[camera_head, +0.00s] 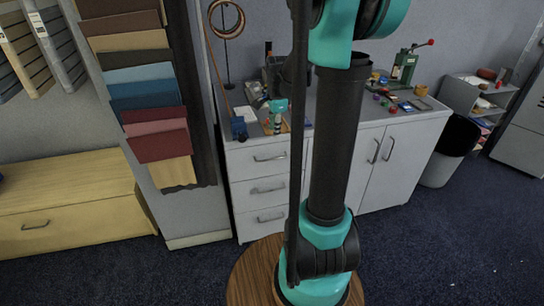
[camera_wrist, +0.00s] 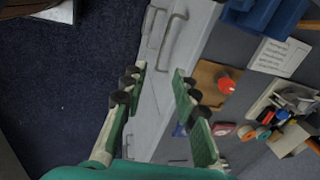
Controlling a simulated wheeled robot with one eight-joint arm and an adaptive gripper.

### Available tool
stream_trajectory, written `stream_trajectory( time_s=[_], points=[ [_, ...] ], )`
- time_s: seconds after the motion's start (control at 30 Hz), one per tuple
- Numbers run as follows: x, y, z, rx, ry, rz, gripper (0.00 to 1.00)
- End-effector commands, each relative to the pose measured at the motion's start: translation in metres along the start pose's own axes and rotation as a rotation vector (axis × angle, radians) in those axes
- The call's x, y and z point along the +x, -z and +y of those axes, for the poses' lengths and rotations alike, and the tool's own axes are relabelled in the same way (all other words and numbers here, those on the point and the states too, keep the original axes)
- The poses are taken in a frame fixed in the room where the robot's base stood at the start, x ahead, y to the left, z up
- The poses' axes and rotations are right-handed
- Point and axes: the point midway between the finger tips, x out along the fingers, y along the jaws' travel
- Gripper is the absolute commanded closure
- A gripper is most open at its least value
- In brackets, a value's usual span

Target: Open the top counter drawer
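The top drawer (camera_head: 252,165) is closed, at the upper left of the grey counter's front. Its bar handle (camera_head: 270,157) also shows in the wrist view (camera_wrist: 172,40), ahead of my fingertips and clear of them. My gripper (camera_wrist: 160,72) is open, with its two green fingers spread and nothing between them. In the wrist view it hangs over the counter's front edge. In the head view a small teal part in front of the counter top (camera_head: 277,107) appears to be my gripper, above and slightly right of the handle.
Lower drawers (camera_head: 245,190) sit below, and cupboard doors (camera_head: 388,165) with upright handles are to the right.

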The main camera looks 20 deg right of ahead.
Motion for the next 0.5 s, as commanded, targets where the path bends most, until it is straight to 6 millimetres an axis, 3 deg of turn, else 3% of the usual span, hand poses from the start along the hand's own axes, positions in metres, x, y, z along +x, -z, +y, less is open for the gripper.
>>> stream_trajectory(
  time_s=[0.27,0.5],
  points=[
    [0.013,0.004,-0.012,0.085,-0.009,-0.001,0.71],
    [0.052,0.004,-0.012,0.082,-0.008,-0.001,0.71]
  ],
)
